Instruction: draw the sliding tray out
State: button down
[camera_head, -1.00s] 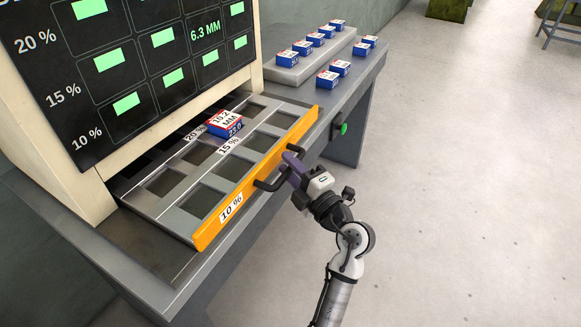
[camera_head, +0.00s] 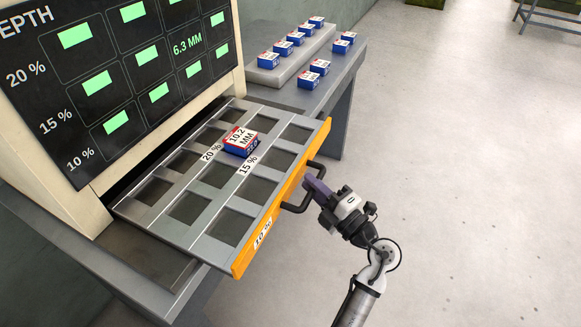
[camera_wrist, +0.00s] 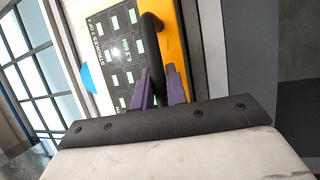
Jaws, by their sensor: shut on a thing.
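The sliding tray (camera_head: 197,228) is a grey metal grid of square pockets, partly out of the cream machine. Its front is a yellow-orange bar (camera_head: 285,200) with a black handle (camera_head: 296,206). My gripper (camera_head: 316,186) is at the handle, and its purple fingers are shut on it. The wrist view shows the handle (camera_wrist: 152,30) running down between the two fingers (camera_wrist: 158,88) in front of the yellow bar (camera_wrist: 176,45). A blue, white and red block (camera_head: 241,140) marked 10.2 MM sits on the tray in the 20 % and 15 % area.
The machine carries a dark screen (camera_head: 110,85) with green cells. Several similar blocks stand at the back, some on a grey raised slab (camera_head: 285,72), others on the grey bench (camera_head: 335,75). The floor (camera_head: 460,150) to the right is clear.

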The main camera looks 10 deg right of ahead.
jog(key=shift+s+d, duration=0.5)
jog(key=shift+d, duration=0.15)
jog(key=c, duration=1.4)
grip_release()
jog(key=b+v, duration=0.2)
jog(key=v, duration=1.1)
jog(key=shift+s+d+b, duration=0.2)
jog(key=shift+s+b, duration=0.15)
jog(key=shift+s, duration=0.05)
